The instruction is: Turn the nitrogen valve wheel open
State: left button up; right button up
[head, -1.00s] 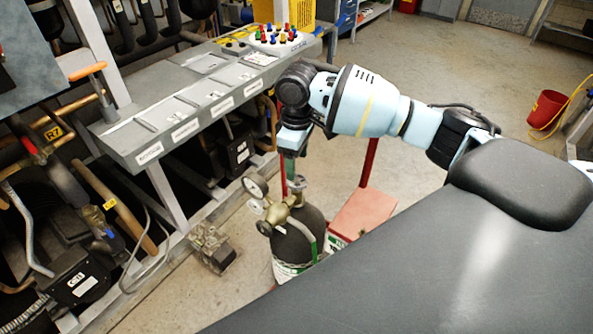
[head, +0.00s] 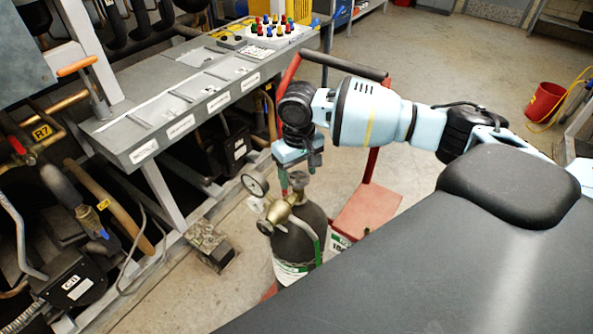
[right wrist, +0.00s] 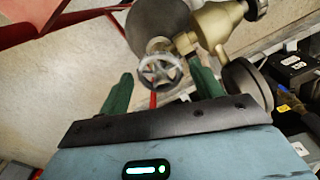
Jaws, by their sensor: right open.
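The nitrogen cylinder (head: 298,246) is dark with a pale label and stands upright on a red cart. A brass regulator (head: 283,212) with round gauges is fixed at its top. The small valve wheel (right wrist: 160,70) is grey and spoked, seen in the right wrist view; in the head view it is mostly hidden by my gripper. My right gripper (right wrist: 162,84) is open, its two green fingers on either side of the wheel, not closed on it. It also shows in the head view (head: 297,178), pointing down just above the cylinder top. My left gripper is not in view.
The red cart (head: 366,212) has an upright and a dark-gripped handle close to my right arm. A grey labelled panel (head: 190,105) and compressor rack stand at left. A small metal block (head: 210,246) lies on the floor. A red bucket (head: 545,102) stands far right on open floor.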

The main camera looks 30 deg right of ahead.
jog(key=shift+r+m+p, duration=0.45)
jog(key=shift+m+p, duration=0.4)
jog(key=shift+m, duration=0.05)
jog(key=shift+f+m, duration=0.15)
jog(key=shift+m, duration=0.35)
jog(key=shift+f+m, duration=0.25)
jog(key=shift+m, duration=0.35)
jog(key=shift+f+m, duration=0.1)
jog(key=shift+m, duration=1.1)
jog(key=m, duration=0.3)
jog(key=shift+m, duration=0.3)
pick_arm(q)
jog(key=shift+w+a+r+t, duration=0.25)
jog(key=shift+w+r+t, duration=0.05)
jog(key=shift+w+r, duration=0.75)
pick_arm(e)
jog(key=m, duration=0.4)
jog(key=shift+c, duration=0.3)
